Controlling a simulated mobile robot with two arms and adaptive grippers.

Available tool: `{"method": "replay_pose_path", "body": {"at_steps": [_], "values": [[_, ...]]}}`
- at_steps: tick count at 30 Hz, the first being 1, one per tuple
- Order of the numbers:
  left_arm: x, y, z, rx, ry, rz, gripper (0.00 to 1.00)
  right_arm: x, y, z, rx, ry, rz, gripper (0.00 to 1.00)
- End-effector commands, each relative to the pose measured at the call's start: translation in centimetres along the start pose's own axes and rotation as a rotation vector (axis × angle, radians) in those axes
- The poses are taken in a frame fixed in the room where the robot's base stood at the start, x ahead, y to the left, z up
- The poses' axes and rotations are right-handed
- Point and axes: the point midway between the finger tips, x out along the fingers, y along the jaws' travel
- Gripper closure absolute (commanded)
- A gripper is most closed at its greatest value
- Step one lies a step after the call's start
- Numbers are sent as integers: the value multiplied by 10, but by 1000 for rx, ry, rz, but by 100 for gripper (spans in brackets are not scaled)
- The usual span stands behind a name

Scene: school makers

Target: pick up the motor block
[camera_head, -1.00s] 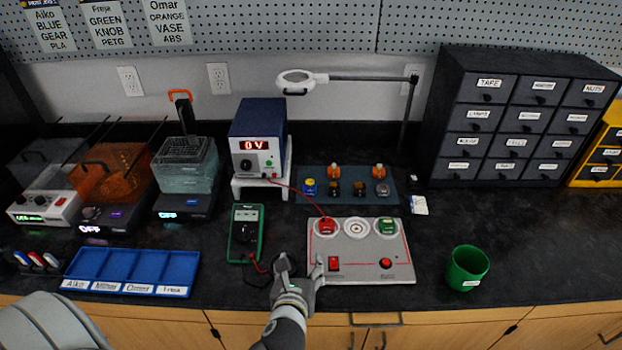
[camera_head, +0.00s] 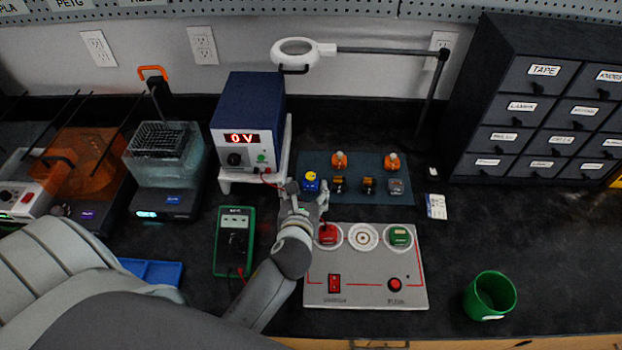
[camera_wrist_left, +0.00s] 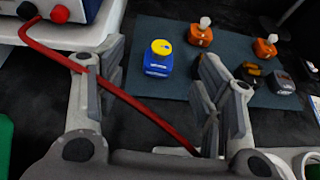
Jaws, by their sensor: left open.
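A blue block with a round yellow top, which I take to be the motor block, stands on the dark blue-grey mat at its front left. It shows in the head view (camera_head: 311,183) and the left wrist view (camera_wrist_left: 158,60). My left gripper (camera_head: 307,197) is open and empty, just in front of the block. In the left wrist view the fingers (camera_wrist_left: 161,75) are spread, and the block appears beyond them, in line with the gap. A red cable (camera_wrist_left: 105,85) runs across the view by the left finger. My right gripper is not in view.
Orange bulb blocks (camera_head: 339,160) and small dark blocks (camera_head: 368,186) share the mat (camera_head: 350,200). The power supply (camera_head: 248,120) stands on a white riser at left. The grey circuit board (camera_head: 365,270) lies in front, with a green cup (camera_head: 491,296) to its right.

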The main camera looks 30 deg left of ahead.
Motion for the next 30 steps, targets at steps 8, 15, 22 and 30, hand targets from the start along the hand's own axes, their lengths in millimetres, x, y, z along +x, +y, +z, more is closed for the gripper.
{"method": "replay_pose_path", "body": {"at_steps": [8, 15, 22, 30], "values": [[24, -1, 0, -2, 0, 0, 38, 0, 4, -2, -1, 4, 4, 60], [51, -3, -6, -3, 1, 0, 38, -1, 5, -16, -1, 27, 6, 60], [72, -4, -7, -3, 2, -1, 38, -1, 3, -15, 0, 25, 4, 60], [74, -4, -7, -2, 1, -2, 38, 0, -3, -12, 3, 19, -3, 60]]}}
